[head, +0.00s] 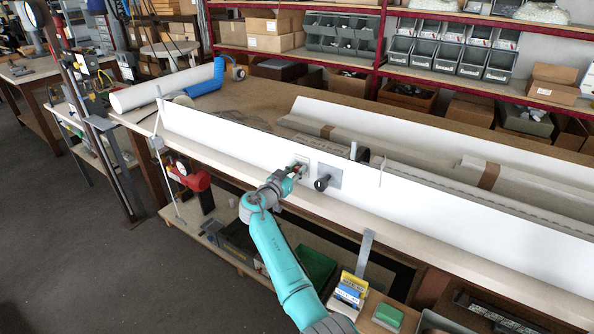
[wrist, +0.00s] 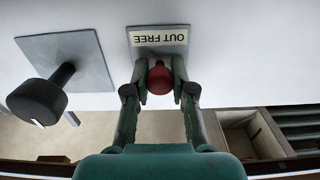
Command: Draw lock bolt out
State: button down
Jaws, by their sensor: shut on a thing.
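The lock bolt shows as a round red knob (wrist: 160,79) in the wrist view, in front of the white panel (head: 420,205). My gripper (wrist: 160,82) is shut on the red knob, one finger on each side. A small plate reading "OUT FREE" (wrist: 158,39) lies behind the knob and appears upside down in the wrist view. In the head view, my gripper (head: 295,171) is at the panel's front face and mostly covers the knob.
A black knob (head: 321,184) on a grey square plate (wrist: 66,55) is close beside my gripper. The panel stands along the bench's front edge. A blue cylinder (head: 205,82) and a white roll (head: 145,94) lie at the bench's far left. Boxes and bins sit below.

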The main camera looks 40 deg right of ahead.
jog(key=shift+v, duration=1.35)
jog(key=c, duration=0.9)
grip_release()
jog(key=shift+c, duration=0.2)
jog(key=v, duration=1.2)
